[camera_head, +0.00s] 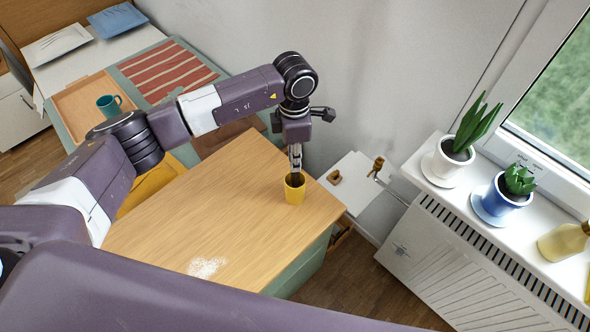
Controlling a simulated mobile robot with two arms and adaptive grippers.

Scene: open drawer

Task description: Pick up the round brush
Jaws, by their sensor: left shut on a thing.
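The cup looks upright. I cannot make out a round brush for sure. My right gripper is not in view.
A white powder patch (207,267) lies on the tabletop's front part. A small white surface (350,188) at the right holds a small brown piece (334,177). Potted plants (456,157) stand on the windowsill above a radiator (430,262). A teal mug (109,105) stands far left.

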